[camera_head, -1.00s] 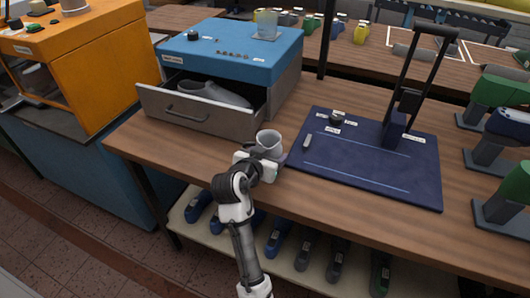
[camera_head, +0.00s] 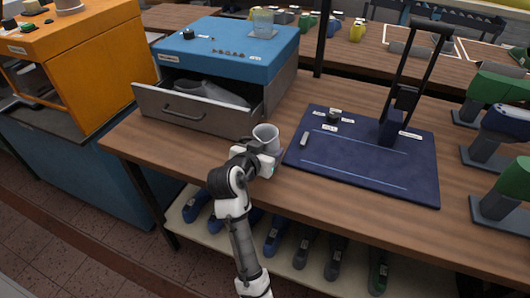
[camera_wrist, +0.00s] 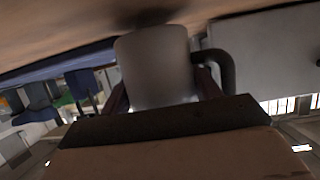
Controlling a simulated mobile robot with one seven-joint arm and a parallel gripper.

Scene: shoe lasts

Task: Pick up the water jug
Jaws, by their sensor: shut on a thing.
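The water jug (camera_head: 265,133) is a pale grey, open-topped vessel near the front edge of the wooden table, between the drawer unit and the dark blue mat. My gripper (camera_head: 262,148) reaches it from the front and is shut on its body. In the wrist view the jug (camera_wrist: 158,65) fills the space between the two dark fingers (camera_wrist: 162,90), and a dark curved shape like a handle (camera_wrist: 226,70) shows on its right. My wrist hides part of its lower side in the head view. I cannot tell whether its base touches the table.
An open grey drawer (camera_head: 190,112) holding a grey shoe last (camera_head: 212,92) is close to the left, under a blue top (camera_head: 228,45). The dark blue mat (camera_head: 365,165) with an upright black stand (camera_head: 400,95) is at right. Bare wood (camera_head: 330,220) lies in front.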

